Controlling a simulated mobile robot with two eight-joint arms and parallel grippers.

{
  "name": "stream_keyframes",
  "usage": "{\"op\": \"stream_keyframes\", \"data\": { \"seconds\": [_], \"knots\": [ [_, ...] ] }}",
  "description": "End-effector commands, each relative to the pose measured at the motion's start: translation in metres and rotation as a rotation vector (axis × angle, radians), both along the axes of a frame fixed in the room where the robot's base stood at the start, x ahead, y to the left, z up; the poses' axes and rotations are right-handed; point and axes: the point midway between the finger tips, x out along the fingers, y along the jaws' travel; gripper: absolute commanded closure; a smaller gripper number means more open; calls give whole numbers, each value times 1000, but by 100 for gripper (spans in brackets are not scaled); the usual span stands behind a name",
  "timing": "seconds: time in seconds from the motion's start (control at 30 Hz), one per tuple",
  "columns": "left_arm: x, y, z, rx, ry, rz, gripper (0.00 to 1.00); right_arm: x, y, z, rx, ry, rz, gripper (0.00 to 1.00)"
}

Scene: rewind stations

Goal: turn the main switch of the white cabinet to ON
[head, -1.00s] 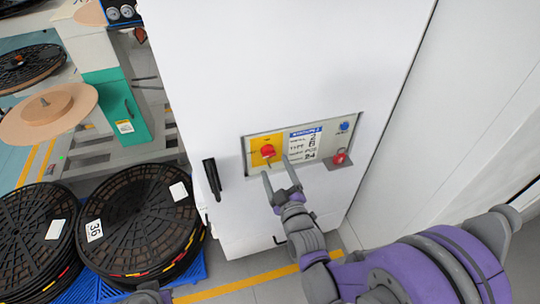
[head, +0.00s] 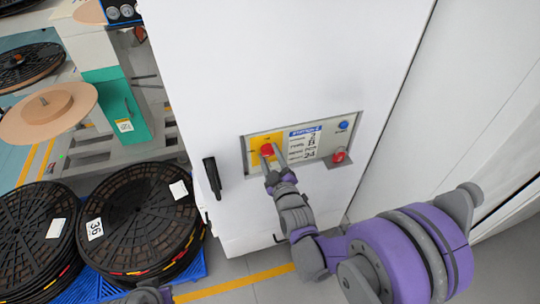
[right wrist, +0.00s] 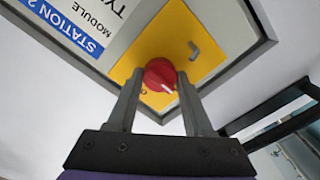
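The white cabinet (head: 270,60) has a recessed panel with a yellow plate (head: 254,158) that carries the red rotary main switch (head: 267,149). In the right wrist view, the red knob (right wrist: 160,74) has a white mark pointing down and slightly right; ON and OFF lettering cannot be read. My right gripper (head: 273,157) is open at the panel. In the right wrist view, its fingertips (right wrist: 160,82) lie on either side of the knob; I cannot tell if they touch it. A small part of my left arm shows at the bottom edge, its fingers not clear.
The panel also has a label, a blue lamp (head: 344,125) and a red button (head: 339,156). A black door handle (head: 212,178) sits to the left. Black reels (head: 137,215) are stacked on blue pallets at left. A white wall (head: 470,110) stands to the right.

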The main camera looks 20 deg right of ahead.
Motion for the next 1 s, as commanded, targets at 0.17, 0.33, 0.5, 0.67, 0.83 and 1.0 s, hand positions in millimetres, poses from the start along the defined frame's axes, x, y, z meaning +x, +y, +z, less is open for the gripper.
{"op": "stream_keyframes", "data": {
  "seconds": [0.17,0.33,0.5,0.67,0.83,1.0],
  "knots": [
    [0,0,0,0,0,0,100,0,0,0,0,0,0,100],
    [0,0,0,0,0,0,100,0,0,0,6,0,0,100],
    [0,0,-2,0,1,0,100,0,0,0,46,2,0,100],
    [-1,0,-6,0,2,0,100,0,0,-1,132,5,0,100],
    [-2,0,-12,0,4,0,100,0,0,-1,270,9,0,100],
    [-2,0,-17,0,6,0,100,0,0,-1,431,15,0,100]
  ]
}}
